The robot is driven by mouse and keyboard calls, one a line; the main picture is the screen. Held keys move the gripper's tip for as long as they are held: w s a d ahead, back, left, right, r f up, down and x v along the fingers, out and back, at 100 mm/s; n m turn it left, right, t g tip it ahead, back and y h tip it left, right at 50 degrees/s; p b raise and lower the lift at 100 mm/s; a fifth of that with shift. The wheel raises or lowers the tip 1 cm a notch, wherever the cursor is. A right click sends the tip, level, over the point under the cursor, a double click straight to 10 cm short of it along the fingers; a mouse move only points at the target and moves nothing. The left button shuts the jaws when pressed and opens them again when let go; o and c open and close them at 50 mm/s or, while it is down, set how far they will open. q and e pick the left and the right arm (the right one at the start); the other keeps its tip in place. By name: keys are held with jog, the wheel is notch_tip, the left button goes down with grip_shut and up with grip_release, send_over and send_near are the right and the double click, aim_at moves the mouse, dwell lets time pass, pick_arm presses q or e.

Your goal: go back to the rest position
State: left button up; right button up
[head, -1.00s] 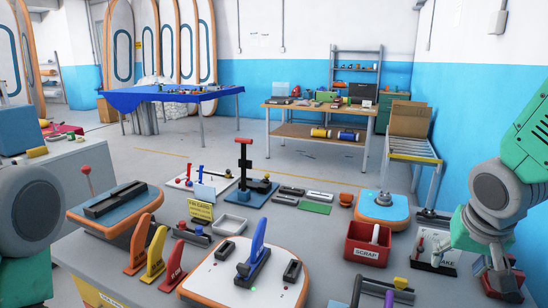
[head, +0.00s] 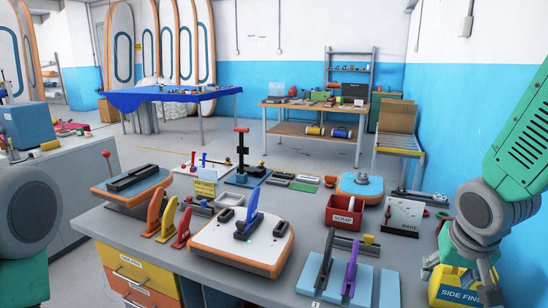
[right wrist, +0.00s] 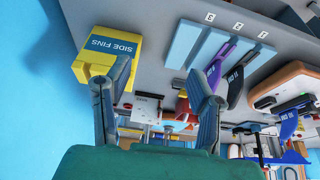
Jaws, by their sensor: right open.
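My right gripper (head: 487,292) hangs low at the right edge of the head view, beside the yellow SIDE FINS bin (head: 462,284). In the right wrist view its two fingers (right wrist: 157,85) are spread apart with nothing between them. The SIDE FINS bin also shows there at upper left (right wrist: 108,52), beyond the fingers. Of my left arm, only a grey joint and a green link show at the left edge of the head view; its gripper is out of sight.
The grey workbench (head: 190,262) fills the front. It holds a white board with a blue fin (head: 250,215), a purple fin (head: 350,270) on light-blue strips, orange, yellow and red fins (head: 168,217), and a red SCRAP bin (head: 344,212). Open floor lies behind it.

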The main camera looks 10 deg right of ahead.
jog(key=s+a+f+n+g+b, duration=0.1)
jog(key=s+a+f, duration=0.15)
jog(key=f, duration=0.45)
jog(key=s+a+f+n+y+b, duration=0.1)
jog(key=s+f, duration=0.2)
jog(key=f, duration=0.4)
jog(key=s+a+f+n+g+b, duration=0.1)
jog(key=s+a+f, duration=0.1)
jog(key=f, duration=0.6)
jog(key=s+a+f+n+g+y+b, duration=0.1)
jog(key=s+a+f+n+b, duration=0.1)
jog(key=s+f, duration=1)
jog(key=shift+s+a+f+n+b, duration=0.3)
jog(key=shift+s+n+b, duration=0.15)
jog(key=shift+s+n, duration=0.25)
jog(key=shift+w, duration=0.1)
